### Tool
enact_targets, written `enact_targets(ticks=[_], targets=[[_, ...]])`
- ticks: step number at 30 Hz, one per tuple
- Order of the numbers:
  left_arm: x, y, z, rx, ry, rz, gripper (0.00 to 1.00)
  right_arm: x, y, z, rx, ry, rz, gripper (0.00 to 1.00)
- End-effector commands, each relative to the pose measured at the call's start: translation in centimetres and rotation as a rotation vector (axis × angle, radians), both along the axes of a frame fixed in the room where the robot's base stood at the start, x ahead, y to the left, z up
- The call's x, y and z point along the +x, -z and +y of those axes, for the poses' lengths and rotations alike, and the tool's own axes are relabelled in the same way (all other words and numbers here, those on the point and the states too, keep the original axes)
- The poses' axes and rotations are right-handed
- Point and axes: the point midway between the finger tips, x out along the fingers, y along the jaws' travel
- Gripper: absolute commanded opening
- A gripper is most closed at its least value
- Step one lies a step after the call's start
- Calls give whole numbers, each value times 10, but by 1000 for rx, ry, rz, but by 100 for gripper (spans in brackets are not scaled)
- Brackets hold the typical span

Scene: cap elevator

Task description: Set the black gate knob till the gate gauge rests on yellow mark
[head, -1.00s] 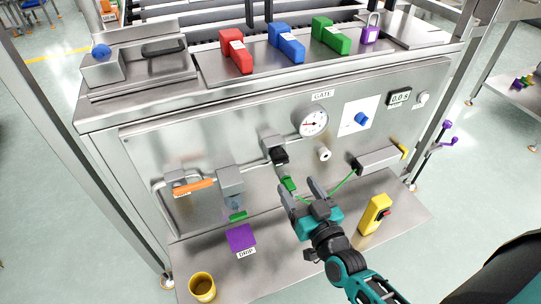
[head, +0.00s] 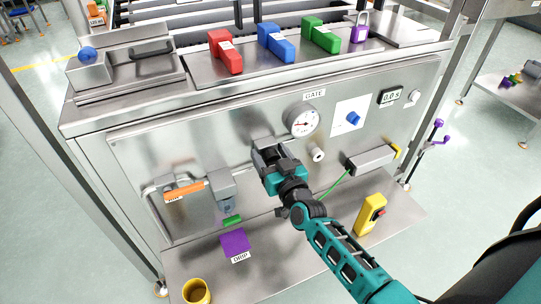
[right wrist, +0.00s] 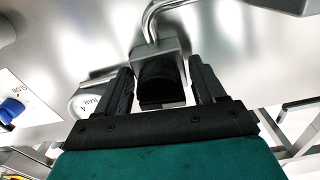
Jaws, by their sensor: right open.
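The black gate knob (right wrist: 160,80) sits on its grey valve block on the steel panel, seen in the right wrist view. My right gripper (right wrist: 162,88) is open, with one finger on each side of the knob; I cannot tell whether they touch it. In the head view my right gripper (head: 270,157) covers the knob. The gate gauge (head: 302,121) is a round white dial under the GATE label, up and right of the gripper. Its needle and yellow mark are too small to read. My left gripper is not in view.
A white knob (head: 317,155) is right of the gripper, and a blue knob (head: 353,118) is on a white plate. An orange handle (head: 184,191) is at left. A yellow device (head: 370,214), purple block (head: 235,242) and yellow cup (head: 197,291) stand on the lower shelf.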

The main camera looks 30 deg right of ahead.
Motion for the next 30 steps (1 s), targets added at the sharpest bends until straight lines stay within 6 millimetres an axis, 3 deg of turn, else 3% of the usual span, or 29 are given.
enact_targets(ticks=[5,21,30], targets=[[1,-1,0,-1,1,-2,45,0,0,0,0,0,0,67],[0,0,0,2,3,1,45,0,0,0,-1,0,0,16],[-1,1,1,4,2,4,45,-1,0,0,31,0,-2,14]])
